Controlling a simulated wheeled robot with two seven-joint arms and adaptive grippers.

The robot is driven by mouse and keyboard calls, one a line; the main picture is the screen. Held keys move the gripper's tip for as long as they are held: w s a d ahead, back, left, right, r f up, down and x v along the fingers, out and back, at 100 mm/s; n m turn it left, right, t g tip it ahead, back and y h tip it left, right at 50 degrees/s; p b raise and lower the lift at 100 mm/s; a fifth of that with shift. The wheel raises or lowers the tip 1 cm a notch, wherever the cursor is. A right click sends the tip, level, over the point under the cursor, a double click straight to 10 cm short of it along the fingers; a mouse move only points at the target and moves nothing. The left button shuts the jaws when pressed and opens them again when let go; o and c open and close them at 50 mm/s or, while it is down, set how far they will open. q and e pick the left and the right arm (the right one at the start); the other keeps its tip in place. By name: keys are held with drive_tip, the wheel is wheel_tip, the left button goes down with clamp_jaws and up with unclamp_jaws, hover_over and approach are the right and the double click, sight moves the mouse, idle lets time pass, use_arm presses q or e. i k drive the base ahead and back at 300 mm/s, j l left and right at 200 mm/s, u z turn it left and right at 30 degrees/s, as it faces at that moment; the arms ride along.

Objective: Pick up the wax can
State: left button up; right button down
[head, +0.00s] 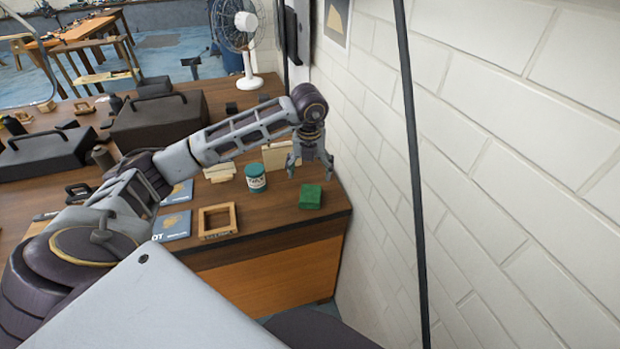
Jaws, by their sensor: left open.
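The wax can (256,178) is a small teal can with a pale label. It stands upright on the wooden workbench (275,222), near its right end. My left gripper (310,172) is open and empty, pointing down above the bench. In the picture it is to the right of the can and apart from it, above and behind a green block (310,197). The arm link passes above the can. My right gripper is not in view.
A wooden frame (218,221) and blue booklets (172,226) lie left of the can. Pale wooden pieces (219,172) lie behind it. Dark toolboxes (158,120) and a white fan (240,35) stand farther back. A white brick wall (500,150) closes off the right.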

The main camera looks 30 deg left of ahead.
sight(254, 172)
drive_tip(key=u, duration=1.55)
